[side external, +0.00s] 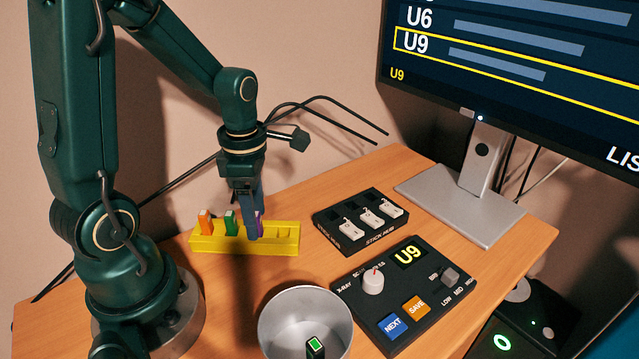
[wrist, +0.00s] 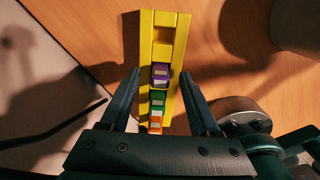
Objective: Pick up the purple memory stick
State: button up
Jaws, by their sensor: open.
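The purple memory stick (wrist: 161,74) stands in a slot of the yellow rack (wrist: 180,40), beside a green stick (wrist: 158,98) and an orange stick (wrist: 155,122). My gripper (wrist: 159,76) is open, with one finger on each side of the rack and the purple stick between the fingertips. A gap shows on both sides in the wrist view. In the side view my gripper (side external: 252,236) is down at the yellow rack (side external: 215,243). Its fingers hide most of the purple stick (side external: 260,222).
A black stick hub (side external: 325,222) with several white sticks and a control panel (side external: 420,325) lie to the right. The monitor (side external: 520,80) stands behind at right, showing U9.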

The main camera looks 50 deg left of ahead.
jog(key=shift+f, duration=0.35)
grip_shut()
